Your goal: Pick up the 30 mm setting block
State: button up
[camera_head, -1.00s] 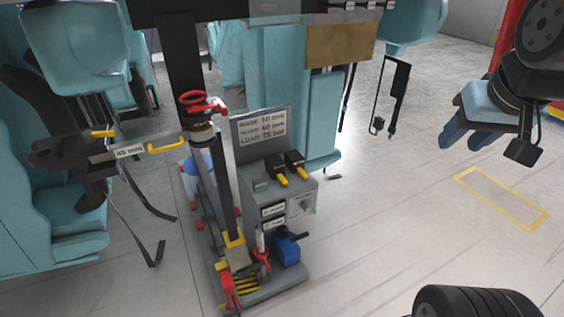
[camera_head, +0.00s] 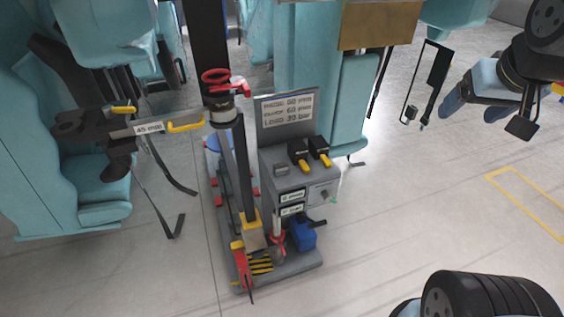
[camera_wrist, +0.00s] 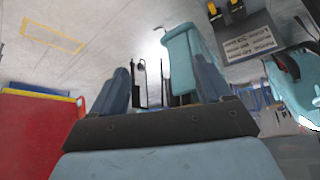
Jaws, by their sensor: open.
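A small grey block (camera_head: 281,170) lies on top of the grey control box (camera_head: 300,181), left of two black levers with yellow ends. It may be the 30 mm setting block, but I can read no size on it. My gripper (camera_head: 471,108) is at the upper right, well away from the box, with its blue fingers apart and nothing between them. In the wrist view my open gripper (camera_wrist: 160,66) faces a teal seat post and the floor. The sign board (camera_wrist: 247,38) and the levers show at the upper right there; the grey block cannot be made out.
A black post with a red handwheel (camera_head: 215,77) stands left of the box. A bar labelled 45 mm (camera_head: 149,128) sticks out to its left. Teal train seats (camera_head: 103,190) stand around. A blue can (camera_head: 301,235) is at the box's foot.

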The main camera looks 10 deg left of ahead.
jog(key=shift+o, duration=0.2)
jog(key=w+a+f+n+t, duration=0.1)
jog(key=w+a+f, duration=0.3)
jog(key=w, duration=0.3)
jog(key=w+a+f+n+t+y, duration=0.1)
jog(key=w+a+f, duration=0.2)
jog(key=w, duration=0.4)
jog(key=shift+a+f+y, duration=0.3)
jog(key=shift+a+f, duration=0.05)
jog(key=shift+a, duration=0.55)
jog(key=w+a+f+n+t+y, duration=0.2)
jog(key=w+a+f, duration=0.5)
jog(key=a+f, duration=0.3)
jog(key=n+t+y, duration=0.2)
jog(key=t+y, duration=0.1)
jog(key=y, duration=0.2)
send_near(279, 165)
jog(key=x, duration=0.7)
jog(key=f+x, duration=0.1)
jog(key=x, duration=0.3)
jog(key=shift+w+d+f, duration=0.1)
jog(key=shift+w+d, duration=0.05)
jog(key=shift+w, duration=0.15)
jog(key=c, duration=1.4)
